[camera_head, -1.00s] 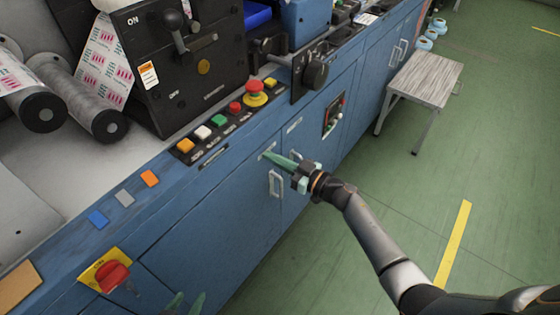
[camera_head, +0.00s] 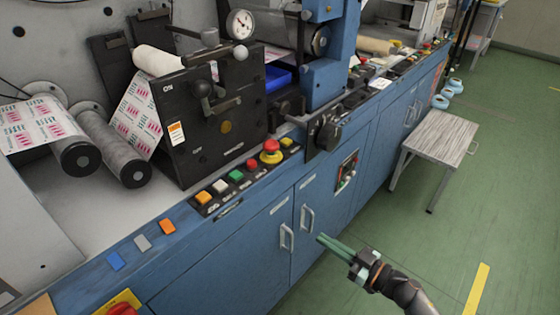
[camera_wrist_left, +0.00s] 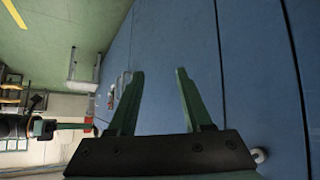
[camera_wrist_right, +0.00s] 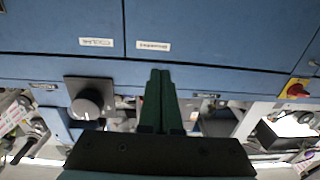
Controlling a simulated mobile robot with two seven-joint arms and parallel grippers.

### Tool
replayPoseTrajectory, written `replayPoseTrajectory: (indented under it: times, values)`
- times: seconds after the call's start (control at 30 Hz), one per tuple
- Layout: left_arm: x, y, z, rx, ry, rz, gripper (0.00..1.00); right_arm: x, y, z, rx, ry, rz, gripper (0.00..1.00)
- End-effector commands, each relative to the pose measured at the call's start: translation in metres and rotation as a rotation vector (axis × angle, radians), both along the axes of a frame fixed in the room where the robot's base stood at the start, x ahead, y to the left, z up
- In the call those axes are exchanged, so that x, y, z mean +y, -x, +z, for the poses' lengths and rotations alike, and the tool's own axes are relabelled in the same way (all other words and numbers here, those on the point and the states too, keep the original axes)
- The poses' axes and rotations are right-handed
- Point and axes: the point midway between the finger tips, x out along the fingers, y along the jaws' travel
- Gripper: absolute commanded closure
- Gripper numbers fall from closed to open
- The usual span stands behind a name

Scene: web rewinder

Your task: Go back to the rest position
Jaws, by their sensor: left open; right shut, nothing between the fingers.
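My right gripper (camera_head: 322,240) is in the lower right of the head view, in front of the blue cabinet doors and to the right of the door handles. Its green fingers are shut together with nothing between them. It also shows in the right wrist view (camera_wrist_right: 160,75), pointing along the blue cabinet front. My left gripper (camera_wrist_left: 158,75) shows in the left wrist view with its two green fingers spread apart and empty, close to a blue cabinet surface. The left gripper is not in the head view.
The blue rewinder cabinet (camera_head: 240,255) runs diagonally through the head view, with a row of buttons and a red emergency stop (camera_head: 271,147) on top. A wooden-topped stool (camera_head: 440,135) stands on the green floor at right. Floor in front is free.

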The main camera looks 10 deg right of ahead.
Motion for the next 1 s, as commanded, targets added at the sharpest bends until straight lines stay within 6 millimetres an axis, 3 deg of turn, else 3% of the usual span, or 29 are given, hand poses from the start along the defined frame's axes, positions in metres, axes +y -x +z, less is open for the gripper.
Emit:
replayPoseTrajectory:
  times: [0.17, 0.37, 0.6, 0.83, 0.9, 1.0]
  values:
    - [-0.001, 0.000, 0.000, -0.002, 0.002, 0.000, 0.50, 0.001, 0.001, 0.000, -0.005, 0.000, -0.026, 1.00]
    - [-0.001, -0.001, 0.002, -0.005, 0.004, 0.000, 0.50, 0.000, 0.016, -0.005, 0.009, 0.022, -0.251, 1.00]
    - [-0.002, -0.002, 0.005, -0.010, 0.005, -0.001, 0.50, 0.008, 0.077, -0.046, 0.294, 0.134, -0.489, 1.00]
    - [-0.002, -0.002, 0.005, -0.010, 0.005, -0.001, 0.50, 0.048, 0.158, -0.077, 0.619, 0.242, -0.422, 1.00]
    - [-0.002, -0.002, 0.005, -0.010, 0.005, -0.001, 0.50, 0.065, 0.185, -0.080, 0.707, 0.267, -0.361, 1.00]
    - [0.000, -0.001, 0.037, -0.009, 0.001, 0.004, 0.50, 0.056, 0.183, -0.051, 0.698, 0.272, -0.380, 1.00]
